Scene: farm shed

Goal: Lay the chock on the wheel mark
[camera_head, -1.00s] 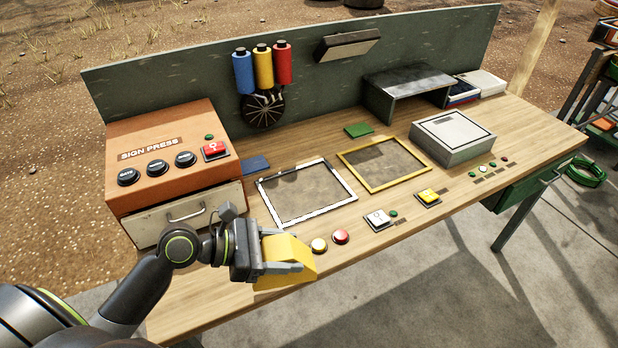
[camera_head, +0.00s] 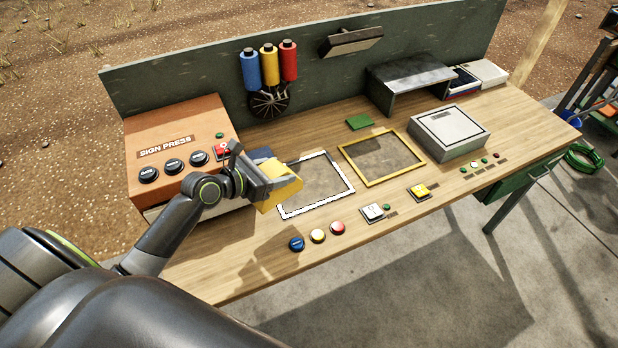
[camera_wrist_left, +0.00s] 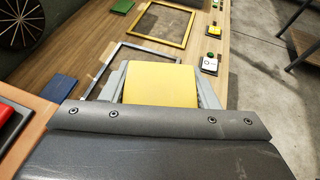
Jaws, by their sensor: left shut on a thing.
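My left gripper (camera_head: 280,188) is shut on the yellow wedge-shaped chock (camera_head: 285,195). It holds the chock over the bench, between the orange sign press and the white-edged frame. In the left wrist view the chock (camera_wrist_left: 160,85) sits between the two grey fingers, with the white-edged frame beyond it. The chock seems to be above the bench top; its underside is hidden. I cannot make out which marking is the wheel mark. My right gripper is not in view.
The orange sign press (camera_head: 175,140) stands at the left of the wooden bench. The white-edged frame (camera_head: 318,205) and the yellow frame (camera_head: 400,177) lie mid-bench. A grey box (camera_head: 449,135) stands further right.

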